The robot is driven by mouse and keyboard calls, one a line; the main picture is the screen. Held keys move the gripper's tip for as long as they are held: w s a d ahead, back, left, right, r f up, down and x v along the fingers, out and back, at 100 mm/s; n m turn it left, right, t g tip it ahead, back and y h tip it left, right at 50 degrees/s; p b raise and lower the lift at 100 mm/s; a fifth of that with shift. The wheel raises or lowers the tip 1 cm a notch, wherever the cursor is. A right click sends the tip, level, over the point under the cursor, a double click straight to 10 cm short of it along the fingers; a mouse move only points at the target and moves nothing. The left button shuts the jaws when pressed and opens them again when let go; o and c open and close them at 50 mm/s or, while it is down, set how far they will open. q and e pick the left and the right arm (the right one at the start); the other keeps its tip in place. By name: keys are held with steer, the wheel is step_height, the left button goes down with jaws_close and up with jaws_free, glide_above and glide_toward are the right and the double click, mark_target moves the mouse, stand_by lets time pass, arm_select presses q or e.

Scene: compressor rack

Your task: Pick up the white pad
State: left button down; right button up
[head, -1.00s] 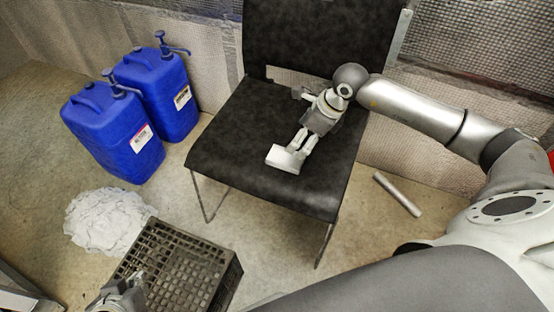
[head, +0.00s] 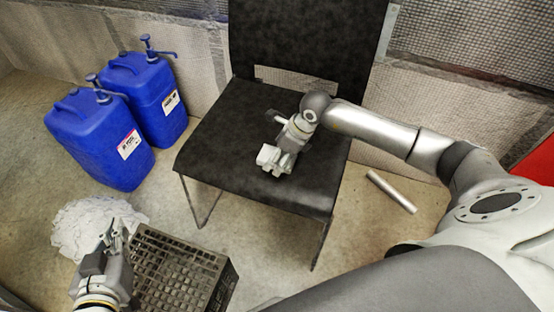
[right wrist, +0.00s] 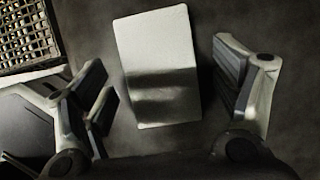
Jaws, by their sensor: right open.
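The white pad (right wrist: 158,45) lies flat on the dark seat of the chair (head: 215,150). In the right wrist view it lies between the two spread fingers of my right gripper (right wrist: 165,82), with a gap on each side. A shadow band crosses its lower half. In the head view the pad (head: 266,157) is partly hidden under my right gripper (head: 276,158), which is open and low over the seat. My left gripper (head: 112,235) is at the lower left, beside the black crate; I cannot tell how far its fingers are apart.
A black grid crate (head: 185,270) stands on the floor at the front left. A crumpled white cloth (head: 75,228) lies behind my left gripper. Two blue jugs (head: 100,140) with pumps stand left of the chair. A light tube (head: 392,192) lies on the floor to the right.

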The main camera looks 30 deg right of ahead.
steer(key=shift+f, duration=0.1)
steer(key=c, duration=0.9)
arm_select(q)
steer(key=shift+r, duration=0.2)
arm_select(e)
steer(key=shift+c, duration=0.2)
steer(key=shift+w+r, duration=0.1)
steer(key=shift+r, duration=0.15)
step_height(320, 180, up, 3)
steer(key=shift+r+p, duration=0.1)
steer(key=shift+p, duration=0.6)
arm_select(q)
steer(key=s+a+f+g+y+p, duration=0.1)
steer(key=s+a+f+g, duration=0.1)
steer(key=s+f+g, duration=0.2)
steer(key=s+a+f+g+y+p, duration=0.1)
steer(key=s+a+f+g, duration=0.2)
steer(key=s, duration=0.8)
steer(key=shift+a+f+n+g+y+p, duration=0.2)
steer(key=shift+f+n+g+y+p, duration=0.15)
steer(key=shift+f+g, duration=1)
arm_select(e)
steer(key=s+a+r, duration=0.1)
steer(key=s+r, duration=0.8)
steer(key=s, duration=0.5)
steer(key=shift+a+r, duration=0.2)
